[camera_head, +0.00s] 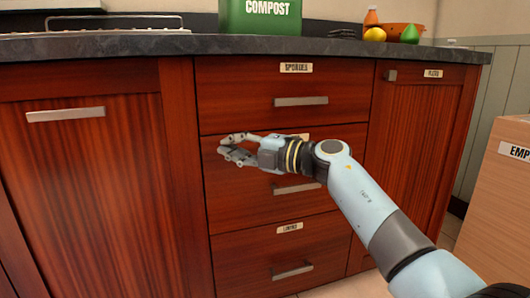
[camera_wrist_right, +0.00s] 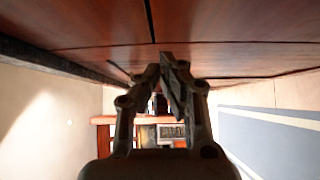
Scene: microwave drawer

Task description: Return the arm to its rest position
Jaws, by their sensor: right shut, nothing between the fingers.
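My right arm comes in from the lower right in the head view. Its gripper (camera_head: 231,149) is shut and empty, in front of the middle drawer (camera_head: 240,194) of the wooden cabinet and pointing left. In the right wrist view the two dark fingers of the right gripper (camera_wrist_right: 166,66) meet at their tips with nothing between them, close to reddish wood panels. My left gripper is in neither view.
The top drawer (camera_head: 240,92), the bottom drawer (camera_head: 240,257) and both cabinet doors are closed. A green compost bin (camera_head: 259,20) and a fruit bowl (camera_head: 393,30) stand on the dark counter (camera_head: 150,47). A wooden box (camera_head: 500,215) stands at the right.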

